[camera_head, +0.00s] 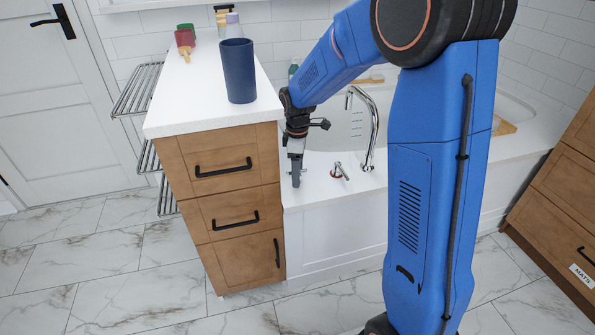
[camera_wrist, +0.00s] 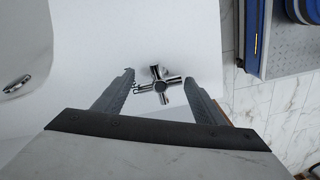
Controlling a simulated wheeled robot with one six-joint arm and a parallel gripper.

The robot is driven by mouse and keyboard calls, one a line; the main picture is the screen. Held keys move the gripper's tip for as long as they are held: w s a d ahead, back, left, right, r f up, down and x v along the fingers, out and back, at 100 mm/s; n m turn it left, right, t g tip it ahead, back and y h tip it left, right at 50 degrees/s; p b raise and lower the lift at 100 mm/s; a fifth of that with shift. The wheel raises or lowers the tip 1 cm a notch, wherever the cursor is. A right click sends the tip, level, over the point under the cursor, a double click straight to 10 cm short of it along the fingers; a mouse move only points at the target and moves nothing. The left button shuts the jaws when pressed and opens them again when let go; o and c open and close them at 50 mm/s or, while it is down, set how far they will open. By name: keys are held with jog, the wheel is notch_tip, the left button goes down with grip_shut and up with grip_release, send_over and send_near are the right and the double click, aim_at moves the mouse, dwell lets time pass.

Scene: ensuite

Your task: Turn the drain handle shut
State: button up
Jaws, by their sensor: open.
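A small chrome cross-shaped handle (camera_wrist: 161,84) sits on the white tub deck in the wrist view. It appears between my gripper's fingertips (camera_wrist: 159,78) in that view, and I cannot tell whether they touch it. I cannot tell whether both views show the same handle. My gripper is open, pointing down near the deck beside the wooden cabinet, with nothing held.
A tall curved chrome spout (camera_head: 372,130) rises right of the handle. The wooden drawer cabinet (camera_head: 225,215) stands close left of my gripper, with a dark blue cup (camera_head: 238,72) on top. The white bathtub (camera_head: 515,125) lies behind. The marble floor in front is clear.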

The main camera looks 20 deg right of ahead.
jog(key=shift+f, duration=0.1)
jog(key=c, duration=0.9)
jog(key=shift+c, duration=0.2)
jog(key=shift+m, duration=0.4)
jog(key=m, duration=0.3)
jog(key=shift+m, duration=0.3)
jog(key=m, duration=0.9)
jog(key=shift+m, duration=2.3)
